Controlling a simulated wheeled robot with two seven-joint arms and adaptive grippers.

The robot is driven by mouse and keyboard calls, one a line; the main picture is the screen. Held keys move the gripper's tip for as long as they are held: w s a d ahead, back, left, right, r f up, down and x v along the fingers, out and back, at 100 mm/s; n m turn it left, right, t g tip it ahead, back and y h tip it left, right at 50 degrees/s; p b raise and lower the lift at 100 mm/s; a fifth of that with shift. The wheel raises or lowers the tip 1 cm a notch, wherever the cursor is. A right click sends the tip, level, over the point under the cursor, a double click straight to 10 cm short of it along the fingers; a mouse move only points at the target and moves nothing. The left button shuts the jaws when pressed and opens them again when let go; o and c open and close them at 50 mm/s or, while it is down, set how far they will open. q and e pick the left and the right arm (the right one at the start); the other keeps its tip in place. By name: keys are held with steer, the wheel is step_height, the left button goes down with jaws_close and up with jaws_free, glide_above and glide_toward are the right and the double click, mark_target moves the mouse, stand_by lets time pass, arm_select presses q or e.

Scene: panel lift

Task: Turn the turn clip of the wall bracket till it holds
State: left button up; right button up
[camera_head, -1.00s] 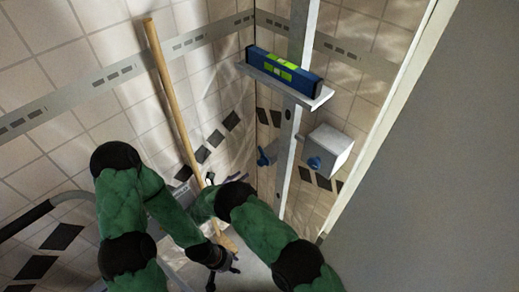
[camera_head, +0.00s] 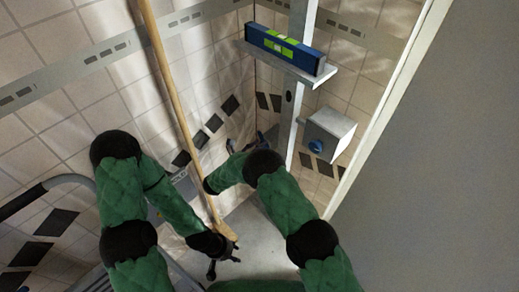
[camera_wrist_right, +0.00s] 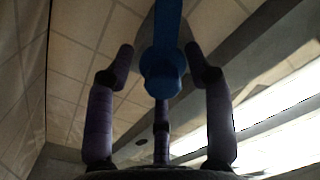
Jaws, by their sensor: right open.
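In the right wrist view the blue turn clip (camera_wrist_right: 163,75) stands between the fingers of my right gripper (camera_wrist_right: 160,62). The fingers are spread on both sides of it, with gaps visible; I cannot tell any contact. A pale grey part, perhaps of the wall bracket, shows behind the clip. In the head view my right arm hides most of the right gripper and the clip, low on the wall beside the white upright (camera_head: 298,70). My left gripper (camera_head: 224,260) is low in the picture, near the foot of a wooden pole, with its fingers spread.
The wooden pole (camera_head: 172,90) leans along the left wall. A grey shelf (camera_head: 318,75) on the upright carries a blue and green spirit level (camera_head: 280,46). A grey box (camera_head: 330,130) with a blue knob (camera_head: 316,146) is to its right. A large grey panel (camera_head: 440,170) fills the right side.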

steer(key=shift+c, duration=0.2)
steer(key=shift+r, duration=0.1)
jaws_close()
steer(key=shift+w+r, duration=0.1)
